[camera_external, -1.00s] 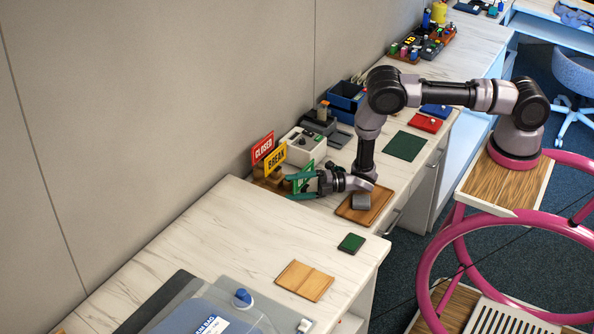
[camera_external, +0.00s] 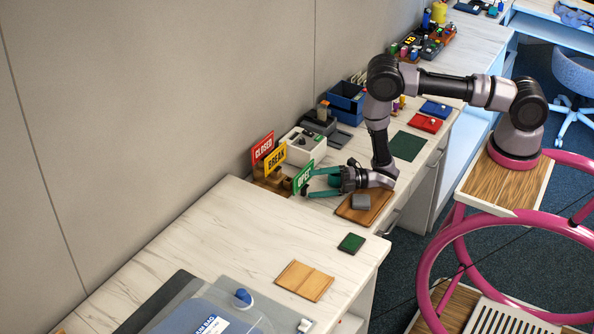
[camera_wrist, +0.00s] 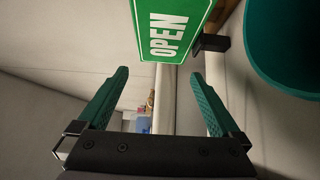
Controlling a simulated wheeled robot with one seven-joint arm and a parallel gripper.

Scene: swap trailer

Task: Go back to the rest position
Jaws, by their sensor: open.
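My gripper (camera_external: 318,184) is open with nothing between its green fingers. It is above the counter, just right of the green OPEN sign (camera_external: 304,176), and its fingers point left toward it. In the wrist view the OPEN sign (camera_wrist: 170,28) is ahead of my spread fingers (camera_wrist: 155,100), beyond their tips, and looks apart from them. The red CLOSED sign (camera_external: 263,148) and the yellow BREAK sign (camera_external: 275,158) stand beside it on brown wooden holders. The foot of the OPEN sign is partly hidden in the outside view.
A wooden board with a grey block (camera_external: 361,202) lies under my wrist. A white box (camera_external: 302,141) and blue bins (camera_external: 346,97) stand behind. Green, red and blue mats lie to the right. A small green pad (camera_external: 351,243) and a wooden board (camera_external: 305,281) lie in front, with bare counter around.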

